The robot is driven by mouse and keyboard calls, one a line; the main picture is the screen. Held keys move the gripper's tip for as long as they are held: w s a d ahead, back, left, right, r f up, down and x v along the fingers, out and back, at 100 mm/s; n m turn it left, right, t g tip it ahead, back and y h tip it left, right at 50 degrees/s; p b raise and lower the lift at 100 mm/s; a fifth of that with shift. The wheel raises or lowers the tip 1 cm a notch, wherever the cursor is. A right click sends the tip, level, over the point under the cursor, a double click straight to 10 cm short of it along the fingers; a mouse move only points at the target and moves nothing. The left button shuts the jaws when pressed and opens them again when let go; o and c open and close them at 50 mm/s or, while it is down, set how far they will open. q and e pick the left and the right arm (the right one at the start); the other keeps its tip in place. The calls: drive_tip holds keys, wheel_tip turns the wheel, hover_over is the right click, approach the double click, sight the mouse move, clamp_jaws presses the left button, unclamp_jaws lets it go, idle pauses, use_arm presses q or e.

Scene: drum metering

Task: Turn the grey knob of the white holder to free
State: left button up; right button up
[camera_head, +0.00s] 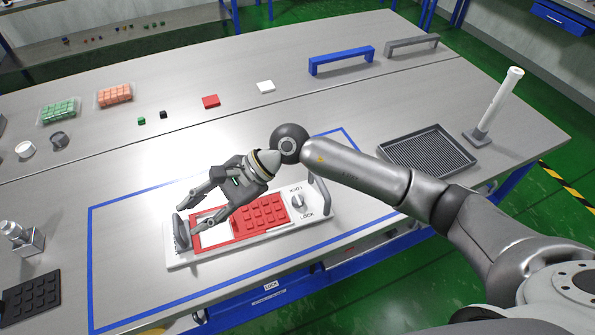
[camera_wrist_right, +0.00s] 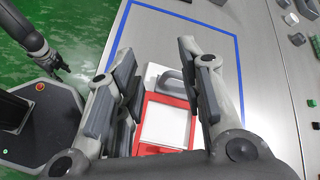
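The white holder (camera_head: 182,257) lies on the table inside a blue taped outline. It carries a red frame (camera_head: 213,239) and a red block of several raised squares. The pale grey knob (camera_head: 297,202) is at the holder's right end, between two printed words; the near one reads LOCK, the far one is hard to read. A handle stands at each end. My right gripper (camera_head: 190,218) is above the left end, away from the knob. In the right wrist view its fingers (camera_wrist_right: 165,88) are apart, with the grey handle between them in the picture. My left gripper (camera_wrist_right: 57,71) is small there.
A dark mesh tray (camera_head: 428,153) and a white post on a grey base (camera_head: 497,105) stand to the right. A metal fixture (camera_head: 22,239) and a black pad (camera_head: 30,296) are at the left. Small blocks lie behind. My right arm reaches across the holder's right side.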

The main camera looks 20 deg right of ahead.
use_arm(q)
drive_tip(key=shift+o, duration=0.2)
drive_tip(key=shift+a, duration=0.1)
use_arm(e)
drive_tip(key=w+d+f+n+h, duration=0.1)
drive_tip(key=w+d+h, duration=0.1)
drive_tip(key=d+h, duration=0.2)
drive_tip(key=w+d+f+n+h, duration=0.2)
drive_tip(key=w+d+h, duration=0.1)
drive_tip(key=d, duration=0.8)
drive_tip(key=w+d+f+n+t+h, duration=0.1)
drive_tip(key=w+d+f+n+h, duration=0.1)
drive_tip(key=d+h, duration=0.2)
drive_tip(key=d, duration=0.3)
drive_tip(key=shift+w+d+h, duration=0.15)
drive_tip(key=shift+w+h, duration=0.15)
drive_tip(key=shift+w, duration=0.05)
